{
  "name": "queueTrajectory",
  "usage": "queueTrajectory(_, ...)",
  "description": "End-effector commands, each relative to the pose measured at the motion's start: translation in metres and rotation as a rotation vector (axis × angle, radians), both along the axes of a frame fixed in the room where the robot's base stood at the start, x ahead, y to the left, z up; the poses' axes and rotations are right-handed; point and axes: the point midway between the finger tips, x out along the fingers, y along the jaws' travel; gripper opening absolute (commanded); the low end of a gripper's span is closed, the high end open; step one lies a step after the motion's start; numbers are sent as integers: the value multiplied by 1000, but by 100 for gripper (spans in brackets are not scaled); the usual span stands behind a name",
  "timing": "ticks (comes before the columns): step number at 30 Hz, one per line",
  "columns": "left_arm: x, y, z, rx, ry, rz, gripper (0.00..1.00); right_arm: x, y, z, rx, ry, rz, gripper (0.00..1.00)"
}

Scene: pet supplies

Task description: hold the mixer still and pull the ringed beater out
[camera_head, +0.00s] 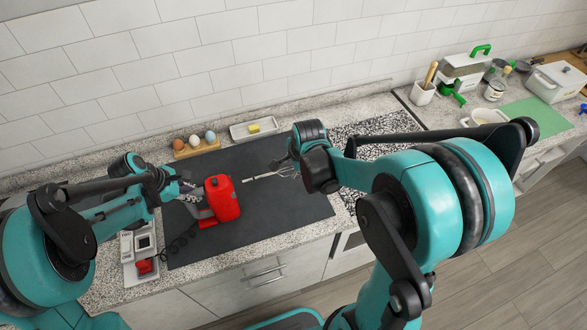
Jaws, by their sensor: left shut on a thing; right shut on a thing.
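The red mixer (222,202) is on the dark mat, left of centre. My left gripper (192,191) is at its left side, shut on it; the exact contact is hard to see. A metal beater (263,176) lies to the right of the mixer, its thin shaft pointing towards it and its wire end to the right. A small gap seems to show between the shaft and the mixer. My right gripper (285,164) is shut on the beater near its wire end, its fingers partly hidden by my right arm. The ring is too small to make out.
The dark mat (290,215) has free room in front of the beater. Eggs in a wooden holder (197,148) and a white butter dish (254,129) stand behind. A white tray (142,275) is at the front left. A dark cord lies by the mixer.

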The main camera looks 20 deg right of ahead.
Motion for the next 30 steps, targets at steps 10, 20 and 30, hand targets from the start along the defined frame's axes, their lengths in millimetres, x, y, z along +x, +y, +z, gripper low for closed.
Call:
queueTrajectory(10,0,0,1,-1,0,0,0,0,0,23,0,0,0,4)
queueTrajectory(20,0,0,1,-1,-1,0,0,0,0,36,0,0,0,4)
queueTrajectory(30,0,0,0,-1,0,0,41,0,0,36,0,0,0,4)
